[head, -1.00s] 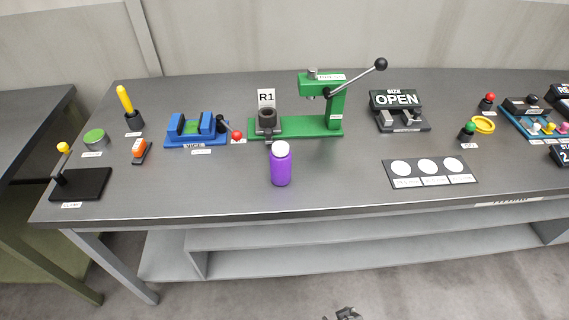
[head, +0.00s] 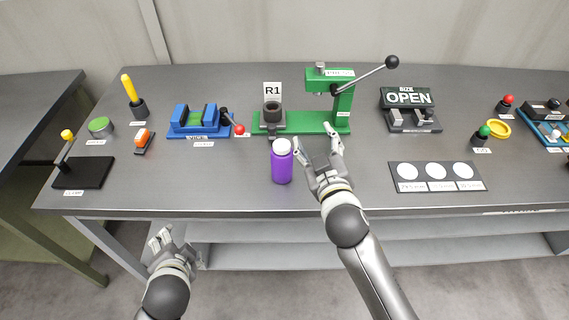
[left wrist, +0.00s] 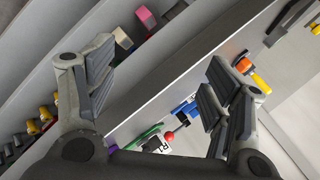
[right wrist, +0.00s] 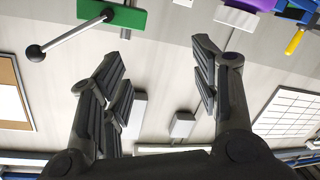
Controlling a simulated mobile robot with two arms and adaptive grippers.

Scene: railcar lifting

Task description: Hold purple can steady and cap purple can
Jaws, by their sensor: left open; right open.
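The purple can (head: 282,168) stands upright near the front edge of the table, with a white top (head: 281,146). I cannot tell if this top is a separate cap. My right gripper (head: 315,138) is open just right of the can. Its left finger is close to the white top; I cannot tell if it touches. In the right wrist view my right gripper (right wrist: 158,65) has nothing between its fingers, and a purple patch (right wrist: 252,4) shows at the top edge. My left gripper (head: 160,238) is open and empty in front of the table, also seen in the left wrist view (left wrist: 158,75).
Behind the can stand a green press (head: 300,122) with a lever and a blue vise (head: 198,121). A dark tray with white circles (head: 437,184) lies to the right. A dark clamp base (head: 83,173) is at the left. The table between clamp and can is clear.

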